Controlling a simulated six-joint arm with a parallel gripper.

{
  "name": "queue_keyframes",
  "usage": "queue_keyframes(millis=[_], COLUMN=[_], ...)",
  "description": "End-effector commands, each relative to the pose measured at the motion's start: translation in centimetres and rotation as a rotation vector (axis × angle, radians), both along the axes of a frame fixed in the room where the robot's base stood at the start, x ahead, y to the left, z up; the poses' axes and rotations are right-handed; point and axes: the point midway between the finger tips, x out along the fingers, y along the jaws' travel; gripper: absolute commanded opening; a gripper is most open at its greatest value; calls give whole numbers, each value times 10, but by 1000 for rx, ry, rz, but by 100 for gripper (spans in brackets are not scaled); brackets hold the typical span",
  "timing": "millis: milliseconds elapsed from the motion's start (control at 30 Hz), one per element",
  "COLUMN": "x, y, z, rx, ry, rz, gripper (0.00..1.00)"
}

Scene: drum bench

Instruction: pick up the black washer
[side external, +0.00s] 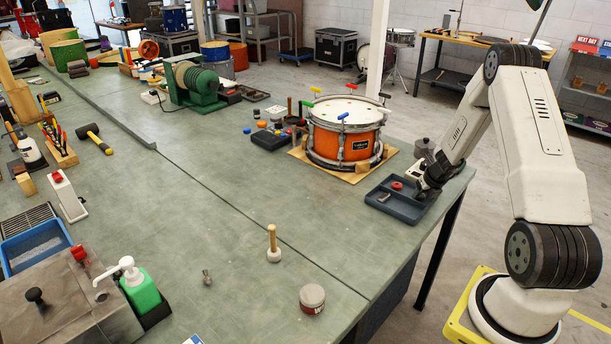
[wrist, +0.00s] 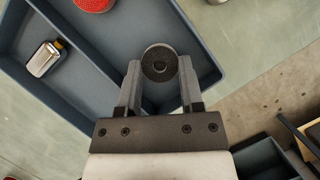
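The black washer (wrist: 159,63), a dark round disc with a small centre mark, shows in the wrist view at the tips of my gripper (wrist: 159,75). One finger is on each side of it, very close to its edges. I cannot tell whether the fingers press on it or only flank it, nor whether it rests on the tray floor. In the side view my gripper (side external: 426,187) points down at the right end of the blue-grey tray (side external: 402,214) and hides the washer there.
Tray walls rise around my fingers. An orange drum (side external: 340,143) stands close behind the tray. The bench edge is near on the right.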

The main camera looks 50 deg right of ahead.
Motion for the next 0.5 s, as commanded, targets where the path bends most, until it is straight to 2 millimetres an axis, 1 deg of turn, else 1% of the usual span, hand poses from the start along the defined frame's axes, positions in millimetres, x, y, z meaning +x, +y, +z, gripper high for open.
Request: queue_keyframes(millis=[500], x=[0], y=[0], z=[2], rx=[0], ry=[0], rz=[1], gripper=[0])
